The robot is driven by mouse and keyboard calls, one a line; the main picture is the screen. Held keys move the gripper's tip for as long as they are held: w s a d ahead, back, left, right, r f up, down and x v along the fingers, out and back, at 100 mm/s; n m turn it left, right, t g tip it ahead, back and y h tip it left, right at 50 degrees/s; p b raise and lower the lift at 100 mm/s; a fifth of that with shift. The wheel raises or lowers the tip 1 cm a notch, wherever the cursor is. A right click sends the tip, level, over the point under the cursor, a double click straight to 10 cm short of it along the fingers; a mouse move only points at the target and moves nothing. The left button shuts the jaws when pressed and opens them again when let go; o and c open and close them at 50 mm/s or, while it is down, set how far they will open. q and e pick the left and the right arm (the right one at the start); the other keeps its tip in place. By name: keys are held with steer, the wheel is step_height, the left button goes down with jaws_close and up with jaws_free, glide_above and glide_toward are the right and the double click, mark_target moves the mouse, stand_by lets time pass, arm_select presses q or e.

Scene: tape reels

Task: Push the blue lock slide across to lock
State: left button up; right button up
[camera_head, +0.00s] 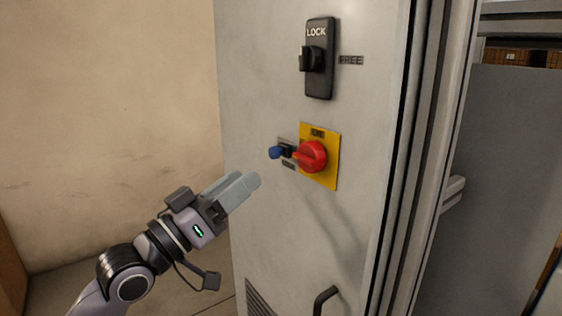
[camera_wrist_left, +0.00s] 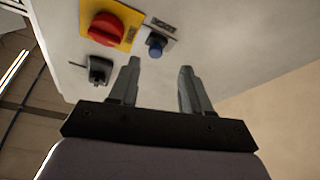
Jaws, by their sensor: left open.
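The blue lock slide (camera_head: 274,152) is a small blue knob on the cabinet front, just left of a red rotary switch (camera_head: 313,156) on a yellow plate (camera_head: 333,160). In the left wrist view the blue slide (camera_wrist_left: 155,50) shows beyond the fingertips, nearer the left finger in the picture. My left gripper (camera_head: 245,183) is open and empty, below and left of the blue slide and apart from it. In the left wrist view its two fingers (camera_wrist_left: 157,68) stand apart with nothing between them. My right gripper is not in view.
A black switch marked LOCK (camera_head: 318,80) is above, with a FREE label (camera_head: 351,60) beside it. A black handle (camera_head: 325,297) sits low on the grey cabinet (camera_head: 262,60). A beige wall (camera_head: 110,110) is at left. The space around my left gripper is clear.

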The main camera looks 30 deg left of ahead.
mark_target(271, 155)
arm_select(q)
steer(key=p+x, duration=0.1)
steer(key=x, duration=0.1)
steer(key=r+p+x, duration=0.1)
steer(key=x, duration=0.2)
steer(key=shift+d+r, duration=0.1)
steer(key=shift+d, duration=0.05)
steer(key=shift+p+x, duration=0.3)
steer(key=shift+x, duration=0.55)
jaws_close()
